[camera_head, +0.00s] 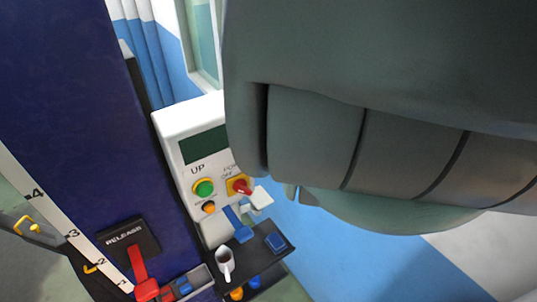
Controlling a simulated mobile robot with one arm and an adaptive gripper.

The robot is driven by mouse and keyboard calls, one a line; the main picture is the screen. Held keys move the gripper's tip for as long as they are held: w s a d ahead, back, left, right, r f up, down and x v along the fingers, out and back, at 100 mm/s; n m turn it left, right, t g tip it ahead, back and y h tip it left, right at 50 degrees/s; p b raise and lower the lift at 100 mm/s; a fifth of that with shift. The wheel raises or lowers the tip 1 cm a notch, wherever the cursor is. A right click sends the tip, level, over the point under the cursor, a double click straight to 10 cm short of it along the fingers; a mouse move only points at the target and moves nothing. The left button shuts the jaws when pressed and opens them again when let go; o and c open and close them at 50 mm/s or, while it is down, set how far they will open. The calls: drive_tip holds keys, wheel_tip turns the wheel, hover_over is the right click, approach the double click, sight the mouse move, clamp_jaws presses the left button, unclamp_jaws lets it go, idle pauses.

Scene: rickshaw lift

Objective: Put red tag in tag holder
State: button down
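I cannot pick out the red tag or the tag holder with certainty. Red pieces show at the lower left: a red lever (141,268) hangs from the black RELEASE plate (115,240), with a wider red end at the bottom. Beside it, a small grey tray (201,280) holds small pieces, one of them blue (184,287). My large grey arm fills the upper right and hides much of the scene. My gripper's fingers are not visible.
A white control box (173,128) has a green UP button (204,188) and a red knob (240,186) on yellow. A dark blue column (75,110) stands left.

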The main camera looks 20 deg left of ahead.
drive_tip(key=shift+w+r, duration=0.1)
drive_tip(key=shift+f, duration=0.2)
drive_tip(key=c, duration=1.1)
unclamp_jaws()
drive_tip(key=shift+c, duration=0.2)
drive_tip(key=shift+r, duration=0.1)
